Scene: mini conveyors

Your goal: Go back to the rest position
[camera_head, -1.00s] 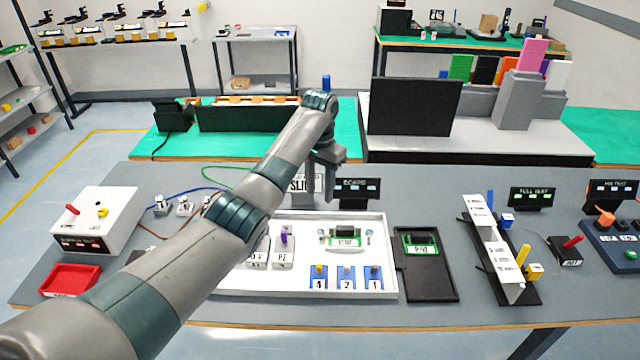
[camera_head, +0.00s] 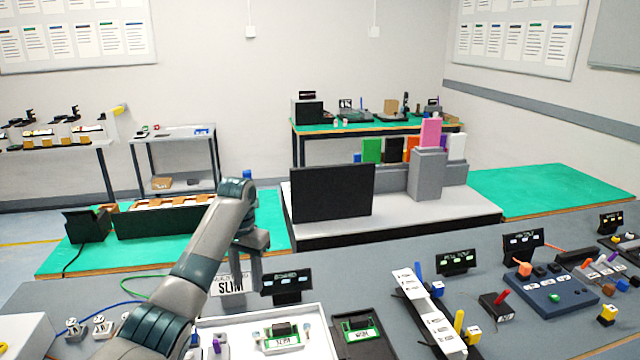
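My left arm comes in from the lower left of the head view. No held object shows. My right arm and gripper are out of the frame.
The grey table holds the white tray with a green board (camera_head: 284,338), a black fixture (camera_head: 365,335), a white strip rack (camera_head: 428,312) and a blue control box (camera_head: 552,288). A black monitor (camera_head: 333,193) stands behind. Small black displays line the table's back.

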